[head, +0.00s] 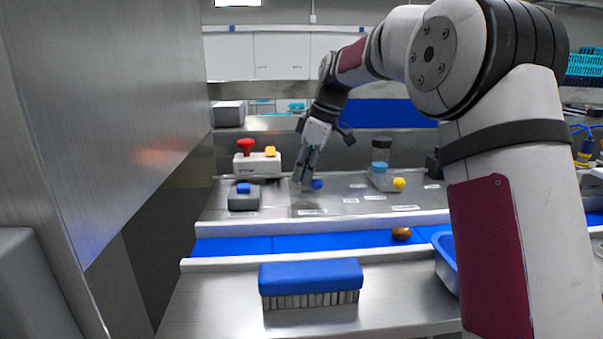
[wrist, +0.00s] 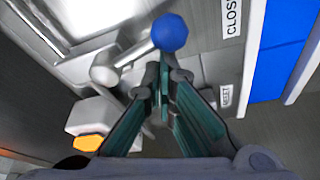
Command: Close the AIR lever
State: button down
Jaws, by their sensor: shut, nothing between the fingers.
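A lever with a blue ball knob (head: 317,184) stands on the steel panel behind the blue belt. In the wrist view its blue knob (wrist: 170,32) sits at the end of a short pale rod (wrist: 132,54). The rod runs from a pale round hub (wrist: 104,71). I cannot read a label naming this lever AIR. My gripper (head: 305,183) is low over the panel, just left of the knob. In the wrist view my fingertips (wrist: 163,66) are together and empty, close to the knob and rod. I cannot tell whether they touch. A label reading "CLOS", cut off (wrist: 231,18), lies beyond the knob.
A second lever has a yellow knob (head: 399,183), to the right. A box with red and yellow buttons (head: 257,163) and a grey blue-topped box (head: 243,198) stand left of my gripper. A blue brush (head: 311,276) and a brown date (head: 401,234) are nearer.

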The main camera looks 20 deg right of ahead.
jog(key=shift+d+n, duration=0.35)
jog(key=shift+n, duration=0.35)
jog(key=shift+s+d+n+g, duration=0.1)
jog(key=shift+d+n+g, duration=0.3)
jog(key=shift+n, duration=0.4)
jog(key=n, duration=0.1)
jog(key=d+n+g+b, duration=0.1)
jog(key=n, duration=0.1)
jog(key=shift+d+y, duration=0.25)
jog(key=shift+y, duration=0.05)
jog(key=shift+d, duration=0.4)
jog(key=shift+w+d, duration=0.35)
jog(key=shift+d, duration=0.35)
jog(key=shift+w+d, duration=0.45)
jog(key=shift+d, duration=0.05)
jog(key=shift+w+d, duration=0.1)
jog(key=shift+w, duration=0.05)
